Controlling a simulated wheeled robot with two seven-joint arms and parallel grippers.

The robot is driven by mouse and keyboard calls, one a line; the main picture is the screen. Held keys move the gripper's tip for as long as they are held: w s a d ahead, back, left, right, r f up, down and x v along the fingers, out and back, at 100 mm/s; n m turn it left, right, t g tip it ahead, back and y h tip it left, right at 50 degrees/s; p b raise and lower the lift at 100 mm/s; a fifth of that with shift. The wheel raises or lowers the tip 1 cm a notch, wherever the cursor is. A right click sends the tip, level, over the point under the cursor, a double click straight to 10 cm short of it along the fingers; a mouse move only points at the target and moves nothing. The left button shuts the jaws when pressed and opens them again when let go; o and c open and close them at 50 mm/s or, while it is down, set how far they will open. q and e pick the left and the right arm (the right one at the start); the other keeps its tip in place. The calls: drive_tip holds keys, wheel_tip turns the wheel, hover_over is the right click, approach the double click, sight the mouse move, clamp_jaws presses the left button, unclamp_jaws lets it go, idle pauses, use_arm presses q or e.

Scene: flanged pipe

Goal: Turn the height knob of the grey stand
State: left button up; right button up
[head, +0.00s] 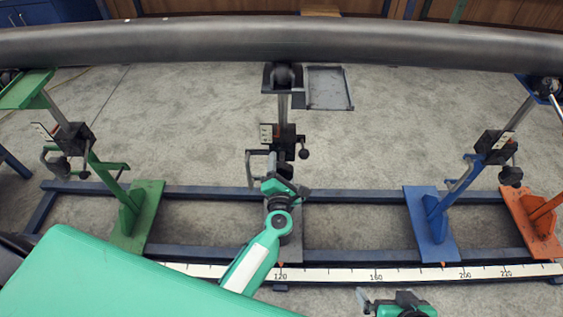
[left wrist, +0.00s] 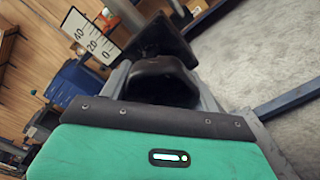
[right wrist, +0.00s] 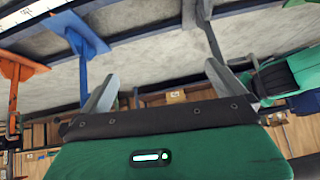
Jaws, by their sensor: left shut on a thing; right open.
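The grey stand (head: 283,112) stands in the middle of the head view, under the long dark pipe (head: 280,40). Its dark clamp block carries a small white scale (head: 266,134). My left gripper (head: 284,178) reaches up to the front of the stand, just below the block. In the left wrist view its fingers are shut on the black height knob (left wrist: 160,82), which sits between them; the scale (left wrist: 91,37) shows 0, 20 and 40. The knob is mostly hidden by the gripper in the head view. My right gripper (head: 385,301) is open and empty at the bottom edge.
A green stand (head: 130,210) is at left, a blue stand (head: 430,225) and an orange stand (head: 535,222) at right. All stand on a dark blue rail frame (head: 345,256) with a long ruler (head: 400,275) along its front.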

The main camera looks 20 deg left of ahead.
use_arm(q)
drive_tip(key=shift+m+p, duration=1)
drive_tip(key=shift+p, duration=0.05)
drive_tip(key=shift+m+p, duration=0.3)
drive_tip(key=shift+m, duration=0.1)
use_arm(e)
drive_tip(key=shift+s+d+m+g+h, duration=0.1)
drive_tip(key=shift+s+d+g+h, duration=0.2)
drive_tip(key=shift+s+d+g, duration=0.4)
drive_tip(key=shift+s+d+m+g+h, duration=0.1)
drive_tip(key=shift+s+d+g+h, duration=0.3)
drive_tip(key=shift+d, duration=0.45)
drive_tip(key=shift+s+d+m+g+h, duration=0.1)
drive_tip(key=shift+s+d+g+h, duration=0.1)
drive_tip(key=shift+s+d+g, duration=0.5)
drive_tip(key=shift+w+d, duration=0.1)
use_arm(q)
drive_tip(key=o, duration=1)
drive_tip(key=v, duration=1.4)
use_arm(e)
drive_tip(key=shift+r, duration=0.15)
